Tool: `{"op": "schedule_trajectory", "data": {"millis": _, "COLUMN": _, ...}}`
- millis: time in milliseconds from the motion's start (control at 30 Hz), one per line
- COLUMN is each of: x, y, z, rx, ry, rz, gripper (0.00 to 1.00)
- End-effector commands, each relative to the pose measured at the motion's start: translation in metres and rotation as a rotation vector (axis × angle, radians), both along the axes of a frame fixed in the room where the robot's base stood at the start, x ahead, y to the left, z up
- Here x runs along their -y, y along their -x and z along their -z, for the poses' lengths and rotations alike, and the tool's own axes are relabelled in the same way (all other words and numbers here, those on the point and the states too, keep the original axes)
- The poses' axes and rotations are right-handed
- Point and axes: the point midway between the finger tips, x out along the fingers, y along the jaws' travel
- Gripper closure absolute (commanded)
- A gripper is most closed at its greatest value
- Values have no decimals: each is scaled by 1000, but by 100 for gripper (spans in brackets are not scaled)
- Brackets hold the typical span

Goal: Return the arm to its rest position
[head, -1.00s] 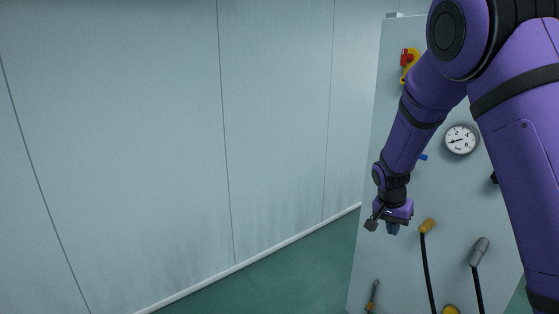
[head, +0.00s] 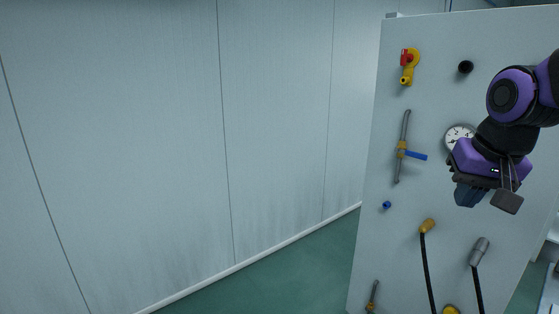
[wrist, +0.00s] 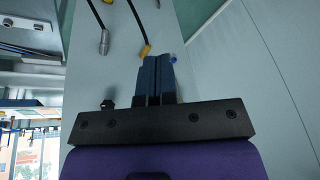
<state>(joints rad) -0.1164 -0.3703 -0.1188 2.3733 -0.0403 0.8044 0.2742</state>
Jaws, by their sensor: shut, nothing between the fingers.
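My gripper (head: 468,194) is at the right of the head view, in front of the panel (head: 400,260), pointing down and holding nothing. In the wrist view its two blue-grey fingers (wrist: 157,80) are together. The rest of my purple arm runs out of the head view at the right edge. The gauge (head: 458,134) is partly hidden behind my wrist.
The panel carries a yellow valve with a red handle (head: 407,62), a pipe with a blue lever (head: 414,155), a small blue knob (head: 387,205) and two hoses with an orange end (head: 428,226) and a grey end (head: 480,250). Open floor (head: 290,280) lies left.

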Motion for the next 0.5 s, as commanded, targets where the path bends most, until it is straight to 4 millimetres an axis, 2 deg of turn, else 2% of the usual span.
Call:
{"op": "schedule_trajectory", "data": {"millis": 100, "x": -2, "y": 35, "z": -12, "rx": 41, "ry": 18, "rz": -60, "gripper": 100}}
{"op": "schedule_trajectory", "data": {"millis": 300, "x": -7, "y": 86, "z": -21, "rx": 97, "ry": 61, "rz": -156, "gripper": 100}}
{"op": "schedule_trajectory", "data": {"millis": 500, "x": -10, "y": 115, "z": -21, "rx": 126, "ry": 100, "rz": -216, "gripper": 100}}
